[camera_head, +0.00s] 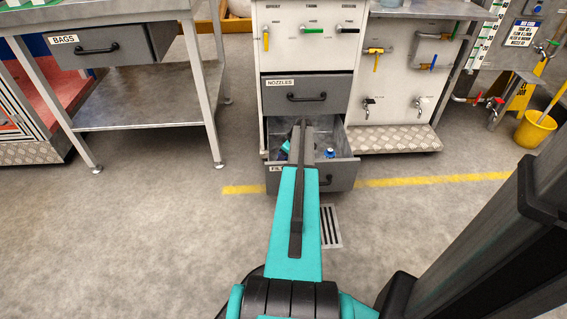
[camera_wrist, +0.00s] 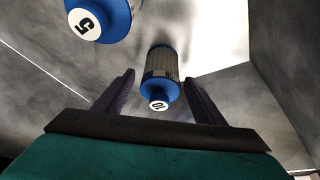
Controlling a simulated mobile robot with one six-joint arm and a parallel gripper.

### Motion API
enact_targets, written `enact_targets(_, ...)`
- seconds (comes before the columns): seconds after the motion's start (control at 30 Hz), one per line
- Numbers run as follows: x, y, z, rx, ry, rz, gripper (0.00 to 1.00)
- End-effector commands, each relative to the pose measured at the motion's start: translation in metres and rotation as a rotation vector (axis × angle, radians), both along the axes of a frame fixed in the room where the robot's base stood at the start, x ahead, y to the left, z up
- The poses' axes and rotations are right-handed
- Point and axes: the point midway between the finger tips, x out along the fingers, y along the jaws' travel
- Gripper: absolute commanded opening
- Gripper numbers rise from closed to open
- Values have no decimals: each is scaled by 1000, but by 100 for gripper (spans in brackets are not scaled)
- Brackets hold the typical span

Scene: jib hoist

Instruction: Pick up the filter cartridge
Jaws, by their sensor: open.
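A filter cartridge (camera_wrist: 161,66) with a grey pleated body, blue ends and a white label that seems to read "10" lies in the open drawer. In the wrist view it is between the two fingers of my gripper (camera_wrist: 160,80), with gaps on both sides. My gripper is open and empty. A second, blue cartridge (camera_wrist: 97,18) labelled "5" lies to the upper left, partly cut off. In the head view my arm hides most of the drawer's inside; a small blue part (camera_head: 329,153) shows to its right.
The open bottom drawer (camera_head: 340,178) has walls close around my gripper. A shut drawer marked NOZZLES (camera_head: 307,95) is directly above. A metal table with a BAGS drawer (camera_head: 100,47) stands left. A yellow bucket (camera_head: 535,130) stands far right. The floor in front is mostly clear.

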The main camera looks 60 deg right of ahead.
Motion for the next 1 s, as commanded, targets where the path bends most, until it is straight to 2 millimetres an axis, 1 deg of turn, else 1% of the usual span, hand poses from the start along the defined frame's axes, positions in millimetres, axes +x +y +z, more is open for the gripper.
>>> enact_targets(0.57,1,1,-1,1,0,1,63)
enact_targets(0.8,2,1,-1,0,0,2,23)
enact_targets(0.83,2,1,-1,0,0,2,19)
enact_targets(1.0,2,1,-1,0,0,2,19)
